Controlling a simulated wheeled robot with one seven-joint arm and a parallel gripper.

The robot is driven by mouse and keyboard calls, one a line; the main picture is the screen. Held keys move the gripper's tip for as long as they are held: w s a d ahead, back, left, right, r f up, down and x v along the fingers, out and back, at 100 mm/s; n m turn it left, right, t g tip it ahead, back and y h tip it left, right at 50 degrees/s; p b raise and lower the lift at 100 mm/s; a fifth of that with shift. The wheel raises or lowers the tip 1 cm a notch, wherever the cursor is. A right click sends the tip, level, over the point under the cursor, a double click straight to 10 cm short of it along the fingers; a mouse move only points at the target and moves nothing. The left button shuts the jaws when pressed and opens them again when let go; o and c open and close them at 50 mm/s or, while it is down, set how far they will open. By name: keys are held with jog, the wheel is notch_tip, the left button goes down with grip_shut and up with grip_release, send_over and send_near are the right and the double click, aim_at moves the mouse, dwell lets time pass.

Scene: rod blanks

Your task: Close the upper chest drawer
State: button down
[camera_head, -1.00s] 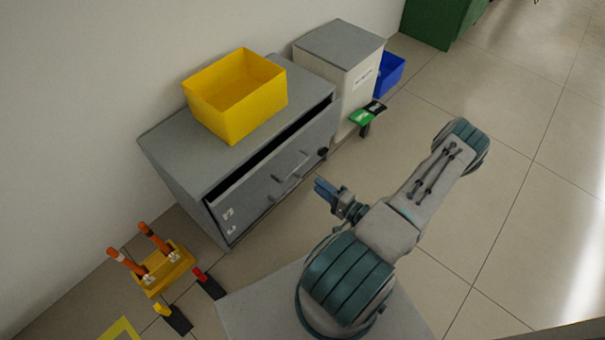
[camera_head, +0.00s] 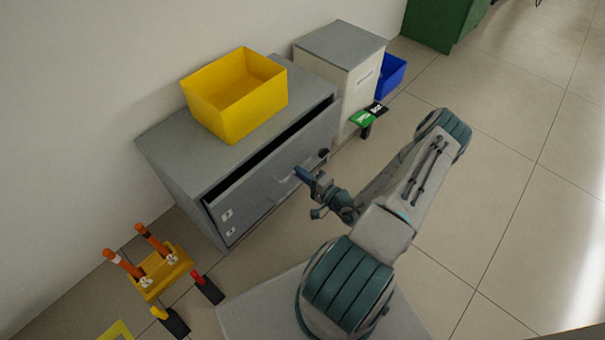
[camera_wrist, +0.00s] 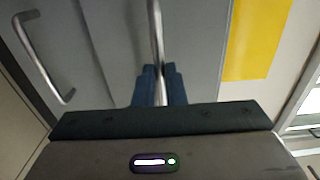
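The grey chest (camera_head: 180,150) stands against the wall. Its upper drawer (camera_head: 250,185) is partly open, with a dark gap between its front and the chest top. The wrist view shows the grey drawer front (camera_wrist: 205,45) and the upright-looking bar handle (camera_wrist: 156,35). My gripper (camera_head: 301,173) is at this handle; in the wrist view its blue fingers (camera_wrist: 159,85) are close together, one on each side of the bar, and look shut on it. A second bar handle (camera_wrist: 40,60) shows at the left, apart from my fingers. The drawer's inside is hidden.
A yellow bin (camera_head: 235,95) sits on the chest. A pale cabinet (camera_head: 345,75), a blue bin (camera_head: 391,76) and a green-and-black item (camera_head: 364,117) are to its right. An orange-posted yellow stand (camera_head: 160,270) is at lower left. Floor at right is clear.

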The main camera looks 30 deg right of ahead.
jog(key=shift+p+x, duration=0.35)
jog(key=shift+x, duration=1.8)
jog(key=c, duration=1.5)
grip_release()
jog(key=shift+w+a, duration=0.1)
jog(key=shift+a, duration=0.05)
jog(key=p+v, duration=0.3)
jog(key=v, duration=1.1)
